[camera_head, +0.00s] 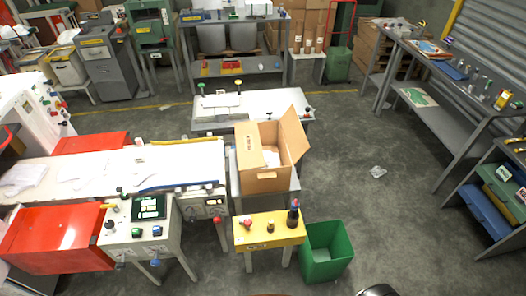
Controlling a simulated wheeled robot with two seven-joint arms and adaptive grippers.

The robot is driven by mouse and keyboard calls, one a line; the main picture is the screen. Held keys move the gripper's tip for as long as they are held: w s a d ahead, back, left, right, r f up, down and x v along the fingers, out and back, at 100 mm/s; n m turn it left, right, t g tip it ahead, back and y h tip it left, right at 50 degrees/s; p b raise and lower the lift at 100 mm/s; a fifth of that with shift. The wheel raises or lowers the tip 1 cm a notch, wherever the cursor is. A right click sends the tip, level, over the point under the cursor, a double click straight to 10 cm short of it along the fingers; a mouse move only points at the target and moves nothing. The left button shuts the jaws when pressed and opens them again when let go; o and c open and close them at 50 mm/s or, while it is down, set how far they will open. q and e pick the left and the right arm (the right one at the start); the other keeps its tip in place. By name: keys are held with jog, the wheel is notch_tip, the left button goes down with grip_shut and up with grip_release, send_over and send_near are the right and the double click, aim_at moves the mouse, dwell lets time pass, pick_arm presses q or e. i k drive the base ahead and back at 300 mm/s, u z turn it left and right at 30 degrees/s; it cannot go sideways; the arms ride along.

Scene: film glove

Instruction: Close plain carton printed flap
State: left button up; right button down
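A plain brown cardboard carton (268,181) stands open at the top, at the middle of the head view, at the right end of the long white table. A flap with small dark print (249,146) is at its left side; I cannot tell its exact angle. A tall plain flap (294,134) stands up at the right side, away from the opening. The carton's inside is partly visible and shadowed. Neither of my grippers can be made out in this view.
A yellow-topped stand (270,230) with knobs and a green bin (326,253) stand in front of the carton. A white table (270,102) is behind it. A control panel (148,209) is at the left. The floor to the right is mostly clear, with a crumpled scrap (378,172).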

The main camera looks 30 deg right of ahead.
aim_at(249, 150)
jog(key=k, duration=0.35)
jog(key=z, duration=0.85)
